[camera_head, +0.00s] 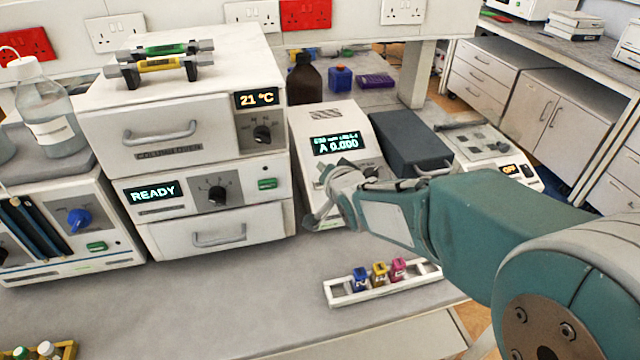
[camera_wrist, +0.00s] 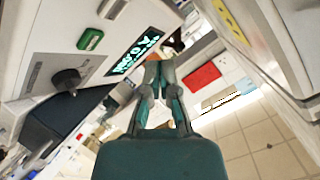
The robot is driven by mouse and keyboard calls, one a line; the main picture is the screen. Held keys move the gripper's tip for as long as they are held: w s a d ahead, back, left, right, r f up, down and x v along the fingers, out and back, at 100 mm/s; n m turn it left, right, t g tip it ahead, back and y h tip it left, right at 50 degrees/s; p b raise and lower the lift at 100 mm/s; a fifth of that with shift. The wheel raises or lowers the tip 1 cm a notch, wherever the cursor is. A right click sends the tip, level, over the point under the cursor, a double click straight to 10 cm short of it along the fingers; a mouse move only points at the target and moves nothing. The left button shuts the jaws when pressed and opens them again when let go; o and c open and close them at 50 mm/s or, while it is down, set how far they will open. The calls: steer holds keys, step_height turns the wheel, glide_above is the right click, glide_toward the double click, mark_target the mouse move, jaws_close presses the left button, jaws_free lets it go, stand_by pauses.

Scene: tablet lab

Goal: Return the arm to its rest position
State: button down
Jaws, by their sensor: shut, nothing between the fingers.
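My arm reaches in from the right in the head view. My gripper (camera_head: 322,200) is over the bench, in front of the instrument with the "A 0.000" display (camera_head: 336,144), at the right side of the column oven (camera_head: 219,240). In the wrist view my gripper (camera_wrist: 158,64) has its fingers together at the tips, with nothing between them. The instrument with its lit display (camera_wrist: 132,52) and green button is close by on the left there. The fingertips are partly hard to make out in the head view.
A white rack (camera_head: 341,300) with three small coloured cuvettes stands on the bench below my forearm. A dark grey box (camera_head: 408,138) and a flat device with an "OFF" display (camera_head: 488,160) lie behind my arm. The front middle of the bench is clear.

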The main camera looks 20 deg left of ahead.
stand_by(0.5)
steer(key=s+d+r+g+h, duration=0.1)
steer(key=s+d+r+h, duration=0.2)
steer(key=d, duration=0.8)
steer(key=s+d+r+g+h, duration=0.1)
steer(key=s+d+h, duration=0.3)
steer(key=d, duration=0.6)
steer(key=s+d+f+g, duration=0.1)
steer(key=s+d+g, duration=0.1)
steer(key=s+d, duration=0.3)
steer(key=s+d+n+g+h, duration=0.1)
steer(key=s+d, duration=0.4)
steer(key=s, duration=0.9)
steer(key=shift+s+d+f+g, duration=0.15)
steer(key=shift+d+f+g, duration=0.05)
steer(key=shift+f+g, duration=0.2)
